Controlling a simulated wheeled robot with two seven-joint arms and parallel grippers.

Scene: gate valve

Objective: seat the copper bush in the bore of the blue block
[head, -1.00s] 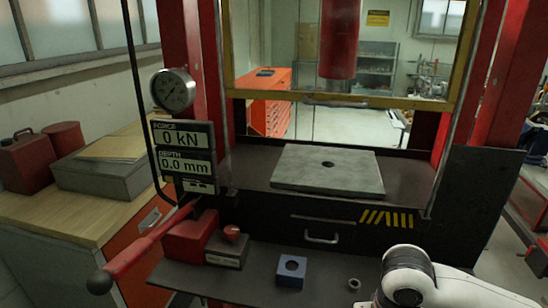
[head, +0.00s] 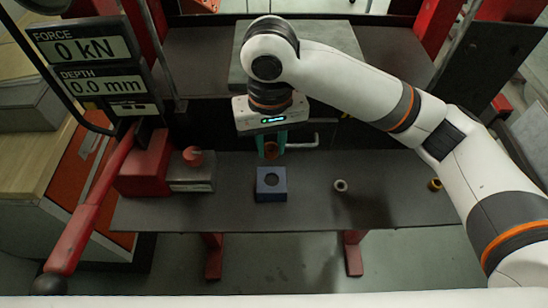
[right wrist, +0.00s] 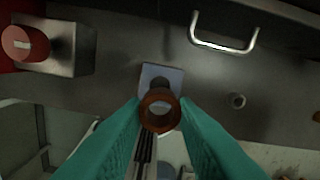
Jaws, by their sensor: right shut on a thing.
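The blue block (head: 271,196) stands on the dark shelf with its round bore facing up. It also shows in the right wrist view (right wrist: 151,72), partly covered. My right gripper (head: 271,150) is shut on the copper bush (head: 271,151) and holds it above the block, apart from it. In the right wrist view the copper bush (right wrist: 158,112) sits between the two teal fingertips and overlaps the near part of the block. Its exact alignment with the bore cannot be told. My left gripper is not in view.
A grey ring (head: 340,185) and a brass-coloured ring (head: 435,184) lie on the shelf to the right. A box with a red button (head: 192,158) and the red lever (head: 90,205) are at left. The displays (head: 85,65) read 0 kN and 0.0 mm.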

